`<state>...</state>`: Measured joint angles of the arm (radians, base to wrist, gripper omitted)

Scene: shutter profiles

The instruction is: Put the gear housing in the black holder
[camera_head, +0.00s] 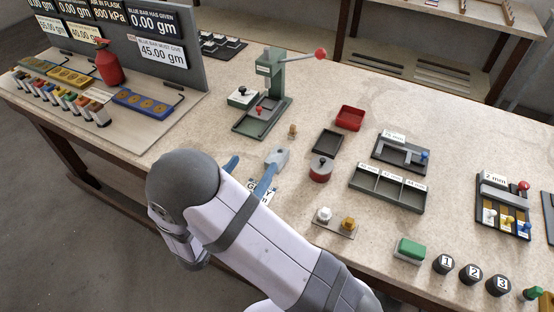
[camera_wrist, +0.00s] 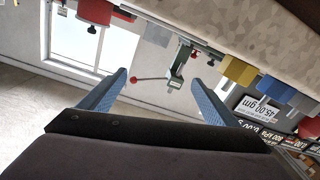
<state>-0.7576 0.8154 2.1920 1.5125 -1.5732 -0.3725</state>
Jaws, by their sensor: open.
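A light grey block (camera_head: 279,155), which looks like the gear housing, lies on the table just beyond my gripper's right finger. I cannot tell whether the finger touches it. A shallow black tray (camera_head: 327,141), likely the black holder, lies to the right of the block and looks empty. My gripper (camera_head: 251,166) is open near the table's front edge, with its two blue fingers spread. In the wrist view my gripper (camera_wrist: 160,78) has nothing between its fingers. The gear housing cannot be made out there.
A green press (camera_head: 275,85) with a red-knobbed lever stands behind. A red bin (camera_head: 350,118), a red round pot (camera_head: 320,168) and a grey three-compartment tray (camera_head: 387,187) stand to the right. A small plate with white and yellow knobs (camera_head: 336,223) is nearer the front edge.

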